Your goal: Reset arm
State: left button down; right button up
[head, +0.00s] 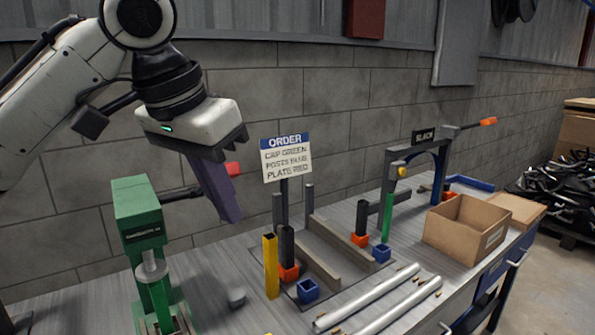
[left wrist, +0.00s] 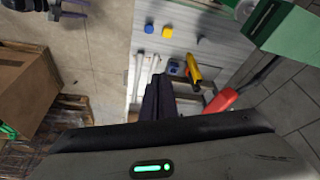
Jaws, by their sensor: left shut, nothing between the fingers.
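My left gripper (head: 230,215) hangs from the arm at upper left, above the bench and clear of it. Its dark purple fingers are together with nothing between them. They point down, between the green press (head: 140,215) and the order sign (head: 286,160). In the left wrist view the closed fingers (left wrist: 158,100) cover part of the bench. What looks like my right gripper (left wrist: 76,9) shows small at the top left of that view, its two prongs apart and empty. It is not in the head view.
A yellow post (head: 271,265), a blue socket (head: 307,291) and silver rods (head: 375,304) are on the bench. A cardboard box (head: 466,231) stands at right. The space above the bench middle is free.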

pick_arm(q)
jog(key=s+d+f+h, duration=0.2)
jog(key=s+d+f, duration=0.1)
jog(key=f, duration=1.1)
jog(key=s+d+f+h, duration=0.1)
jog(key=s+d+f, duration=0.1)
jog(key=f, duration=1.2)
jog(key=s+a+f+n+y, duration=0.5)
jog(key=s+a+f, duration=1.1)
jog(key=s+a, duration=0.3)
jog(key=w+d+f+t+h, duration=0.2)
jog(key=d+f+t, duration=0.3)
jog(key=f, duration=0.6)
jog(key=shift+w+d+f, duration=0.3)
jog(key=shift+w+d, duration=0.05)
jog(key=shift+d, duration=0.55)
pick_arm(e)
jog(key=shift+s+f, duration=0.3)
jog(key=shift+s, duration=0.05)
